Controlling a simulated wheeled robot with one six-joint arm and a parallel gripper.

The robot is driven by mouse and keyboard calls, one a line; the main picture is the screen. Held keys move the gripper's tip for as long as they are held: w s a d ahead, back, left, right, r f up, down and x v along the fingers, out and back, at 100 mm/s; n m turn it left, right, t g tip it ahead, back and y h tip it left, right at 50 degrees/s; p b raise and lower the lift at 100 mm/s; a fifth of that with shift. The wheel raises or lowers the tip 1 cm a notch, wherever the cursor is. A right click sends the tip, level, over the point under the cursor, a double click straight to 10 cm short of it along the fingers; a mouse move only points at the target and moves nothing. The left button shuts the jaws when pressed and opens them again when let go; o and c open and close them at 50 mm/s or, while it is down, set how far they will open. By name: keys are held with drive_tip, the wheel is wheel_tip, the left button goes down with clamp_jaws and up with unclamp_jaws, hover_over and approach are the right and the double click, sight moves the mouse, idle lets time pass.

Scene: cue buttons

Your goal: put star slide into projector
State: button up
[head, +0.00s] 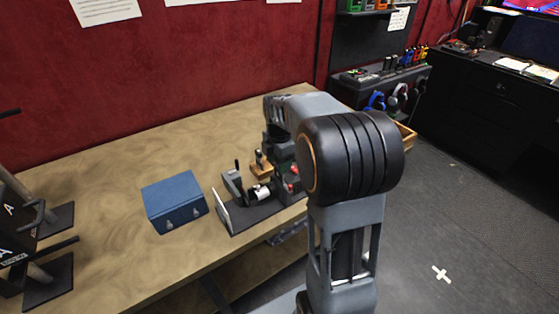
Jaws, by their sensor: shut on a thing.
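The apparatus that looks like the projector (256,212) stands near the table's right front edge. It has a dark base, an upright pale plate at its left end, a grey upright part and a small white cylinder. My arm hides part of its right side, where small red parts show. My gripper (277,152) points down just behind the apparatus, largely hidden by my own arm. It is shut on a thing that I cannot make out. I cannot pick out the star slide.
A closed blue case (174,201) with two latches lies left of the projector on the wooden table (110,205). A small wooden block (262,168) stands behind the projector. Dark stands (48,280) are at the far left. The table between is clear.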

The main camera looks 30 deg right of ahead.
sight(279, 180)
drive_tip(key=shift+f+b, duration=1.6)
drive_tip(key=shift+f, duration=0.9)
idle(0.3)
drive_tip(key=o, duration=1.2)
drive_tip(key=shift+r, duration=0.15)
drive_tip(key=shift+r+p, duration=2.95)
drive_tip(key=shift+r, duration=0.5)
